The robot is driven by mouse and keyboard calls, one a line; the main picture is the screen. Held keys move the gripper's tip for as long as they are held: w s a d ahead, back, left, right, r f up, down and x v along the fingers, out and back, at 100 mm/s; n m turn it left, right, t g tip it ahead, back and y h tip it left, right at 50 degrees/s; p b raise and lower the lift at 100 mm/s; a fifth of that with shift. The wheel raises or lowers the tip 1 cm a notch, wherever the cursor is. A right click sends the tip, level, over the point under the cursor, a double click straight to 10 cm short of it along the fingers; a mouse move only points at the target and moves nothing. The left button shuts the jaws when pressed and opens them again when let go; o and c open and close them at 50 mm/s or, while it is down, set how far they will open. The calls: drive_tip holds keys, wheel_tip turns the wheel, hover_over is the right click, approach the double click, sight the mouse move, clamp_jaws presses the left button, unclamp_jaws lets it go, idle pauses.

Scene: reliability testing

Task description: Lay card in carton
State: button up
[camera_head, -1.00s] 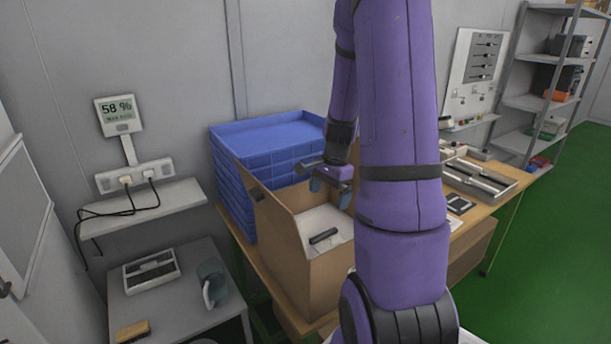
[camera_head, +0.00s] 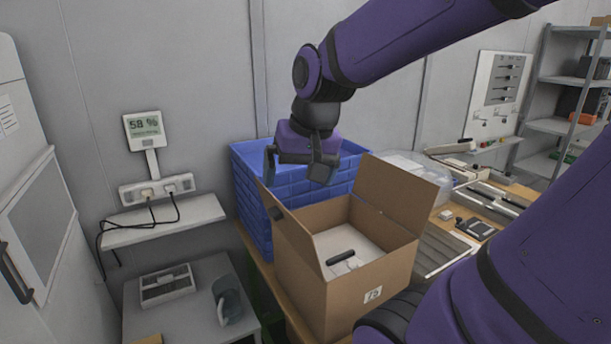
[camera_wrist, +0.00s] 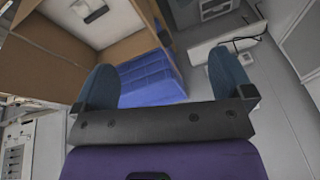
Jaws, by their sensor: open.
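The open brown carton (camera_head: 372,287) stands on the wooden bench with its flaps raised. A pale flat layer (camera_head: 359,240) lies inside it, with a small black bar-shaped item (camera_head: 341,257) on top. I cannot tell whether any of this is the card; no separate card is clear. My gripper (camera_head: 297,170) is open and empty, above and behind the carton's left side, in front of the blue crates. In the wrist view the gripper's two fingers (camera_wrist: 163,82) are apart with nothing between them, and the carton (camera_wrist: 35,62) shows at upper left.
At left are a wall shelf (camera_head: 165,222) with a power strip and a grey side table with a mug (camera_head: 227,300).

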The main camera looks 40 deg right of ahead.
drive_tip(key=s+a+r+n+t, duration=0.1)
drive_tip(key=s+a+r+n, duration=0.2)
drive_tip(key=s, duration=0.4)
drive_tip(key=shift+a+r+n+t, duration=0.15)
drive_tip(key=shift+a+n+t, duration=0.15)
drive_tip(key=shift+a+n, duration=0.65)
drive_tip(key=shift+d, duration=0.1)
